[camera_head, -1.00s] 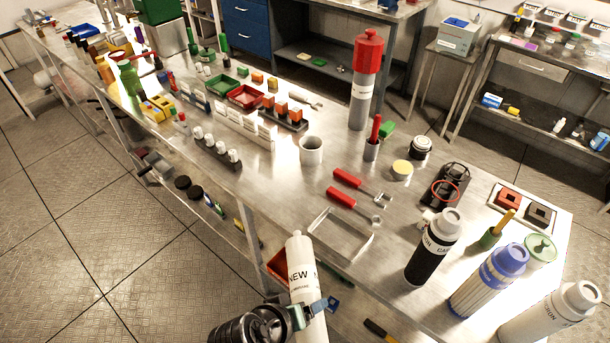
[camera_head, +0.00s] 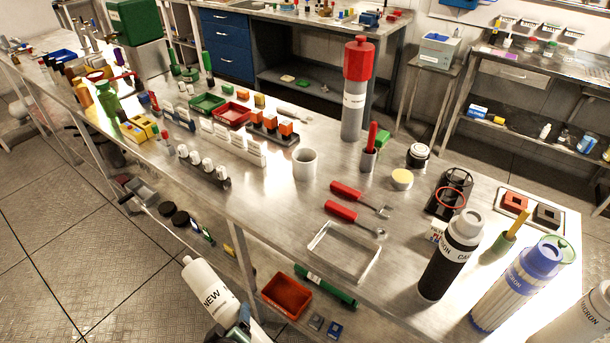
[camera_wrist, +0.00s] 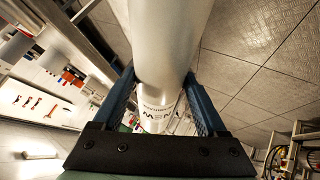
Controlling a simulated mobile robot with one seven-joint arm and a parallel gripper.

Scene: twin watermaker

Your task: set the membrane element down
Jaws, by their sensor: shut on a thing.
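The membrane element is a white cylinder (camera_head: 208,288) marked NEW, in front of the bench's near edge at the lower part of the head view. It is tilted, with its top leaning left, and its lower end is cut off by the frame. My gripper (camera_head: 237,335) is shut around it, only partly visible at the bottom edge. In the wrist view the white cylinder (camera_wrist: 165,45) runs between the two blue fingers of my gripper (camera_wrist: 160,88), with NEW upside down near the palm. The element is held clear of the bench top.
The steel bench (camera_head: 285,205) carries an empty metal tray (camera_head: 318,245) near its front edge, red-handled wrenches (camera_head: 340,210), a white cup (camera_head: 305,163) and a tall red-capped housing (camera_head: 354,105). Filter cartridges (camera_head: 450,258) stand at right. A red bin (camera_head: 287,296) sits below the bench top. Tiled floor at left is open.

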